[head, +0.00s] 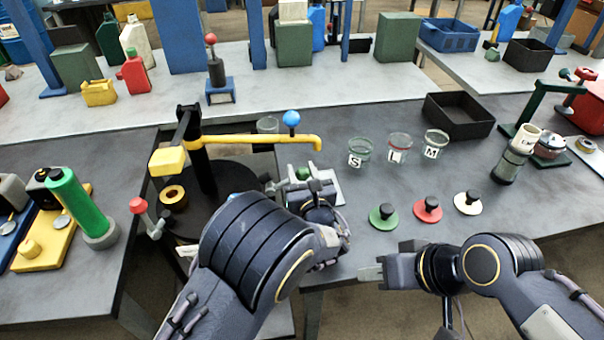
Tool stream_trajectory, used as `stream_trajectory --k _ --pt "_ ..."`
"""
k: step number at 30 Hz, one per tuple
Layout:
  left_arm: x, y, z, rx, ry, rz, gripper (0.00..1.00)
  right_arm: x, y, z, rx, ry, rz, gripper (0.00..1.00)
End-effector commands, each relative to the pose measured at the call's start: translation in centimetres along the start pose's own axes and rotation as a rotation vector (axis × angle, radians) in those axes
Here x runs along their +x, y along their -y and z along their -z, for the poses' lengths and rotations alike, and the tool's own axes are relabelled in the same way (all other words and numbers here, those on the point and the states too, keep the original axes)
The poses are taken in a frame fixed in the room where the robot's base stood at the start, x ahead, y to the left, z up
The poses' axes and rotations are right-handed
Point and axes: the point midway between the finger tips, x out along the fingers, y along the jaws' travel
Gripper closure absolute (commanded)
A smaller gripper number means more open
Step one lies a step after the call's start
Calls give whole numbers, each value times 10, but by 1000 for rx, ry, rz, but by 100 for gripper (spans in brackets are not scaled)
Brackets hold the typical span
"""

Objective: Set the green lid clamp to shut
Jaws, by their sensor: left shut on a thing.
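My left gripper (305,175) is shut on a small green knob (303,173), which shows between its fingers. The knob appears to be the handle of the green lid clamp, beside a pale plate (333,187) at the table's left edge. The gripper and wrist hide most of the clamp, so its position cannot be told. My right gripper (370,275) is off the table's front edge, pointing left. It seems to hold nothing, and its finger gap is not clear.
A yellow pipe (255,139) with a blue knob (292,119) crosses just behind my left gripper. Glass jars marked S (359,153), L (399,148) and M (435,144) stand to the right. Green (383,216), red (427,209) and white (467,203) lids lie in front.

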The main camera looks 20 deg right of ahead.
Motion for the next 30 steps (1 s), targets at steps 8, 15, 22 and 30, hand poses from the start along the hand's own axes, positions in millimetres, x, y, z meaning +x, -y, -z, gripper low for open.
stream_trajectory --k 8,15,22,30 --pt "-1 -1 1 -38 -14 3 100 5 -2 -2 0 0 0 64" --pt "0 -6 -2 -102 -23 0 100 14 -6 -7 0 0 0 64" --pt "2 -18 -10 -250 -44 -4 100 36 -16 -18 0 0 0 64" --pt "5 -34 -20 -446 -76 -6 100 64 -30 -32 0 0 0 64"
